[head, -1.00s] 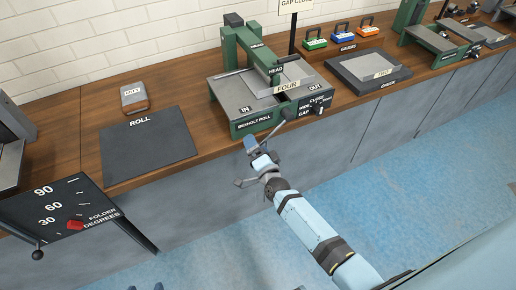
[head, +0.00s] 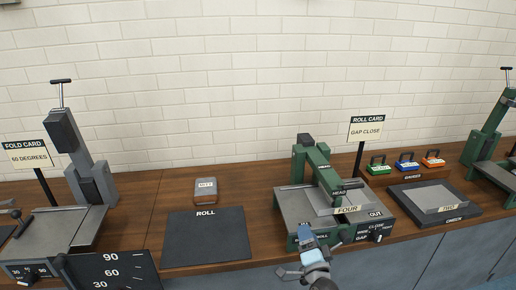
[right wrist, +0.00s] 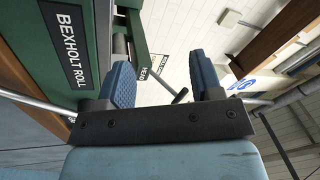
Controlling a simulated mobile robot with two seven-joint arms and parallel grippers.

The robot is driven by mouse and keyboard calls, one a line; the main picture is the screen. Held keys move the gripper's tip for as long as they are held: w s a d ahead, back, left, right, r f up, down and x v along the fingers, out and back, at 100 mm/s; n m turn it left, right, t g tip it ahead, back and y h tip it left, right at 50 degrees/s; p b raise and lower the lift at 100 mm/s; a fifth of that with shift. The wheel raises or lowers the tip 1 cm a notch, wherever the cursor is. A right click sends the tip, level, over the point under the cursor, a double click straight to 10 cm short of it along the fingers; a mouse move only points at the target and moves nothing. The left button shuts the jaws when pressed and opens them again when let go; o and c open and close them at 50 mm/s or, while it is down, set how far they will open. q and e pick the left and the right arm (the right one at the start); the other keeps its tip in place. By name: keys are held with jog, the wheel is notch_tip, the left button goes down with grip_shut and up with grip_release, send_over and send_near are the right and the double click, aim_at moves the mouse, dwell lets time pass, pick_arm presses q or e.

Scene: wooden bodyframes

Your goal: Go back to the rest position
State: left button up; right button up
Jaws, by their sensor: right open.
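My right gripper (head: 306,236) is at the front left of the green roll machine (head: 289,207), low in the head view. In the right wrist view its two blue fingers (right wrist: 163,80) stand apart with nothing between them. The machine's side with the "BEXHOLT ROLL" label (right wrist: 72,45) is close by on the left of that view; I cannot tell whether the gripper touches it. A grey plate marked "FOUR" (head: 325,203) lies on the machine. My left gripper is not in view.
A dark "ROLL" mat (head: 206,238) and a small block (head: 205,190) lie left of the machine. The grey folder (head: 60,228) stands at far left. Right are a plate on a dark mat (head: 467,212) and several coloured gauges (head: 407,162). The wall is behind.

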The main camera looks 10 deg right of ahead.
jog(key=s+f+n+g+y+p, duration=0.1)
jog(key=s+n, duration=0.4)
jog(key=s, duration=0.5)
jog(key=s+a+f+n+g+y+p, duration=0.1)
jog(key=s+f+n+g+p, duration=0.2)
jog(key=s, duration=0.8)
jog(key=s+a+f+n+g+p, duration=0.1)
jog(key=s+f+n+g+p, duration=0.1)
jog(key=s+n+g+p, duration=0.2)
jog(key=s+n+g, duration=0.1)
jog(key=s+n, duration=0.2)
jog(key=s, duration=0.4)
jog(key=shift+g+y, duration=0.3)
jog(key=shift+y, duration=0.1)
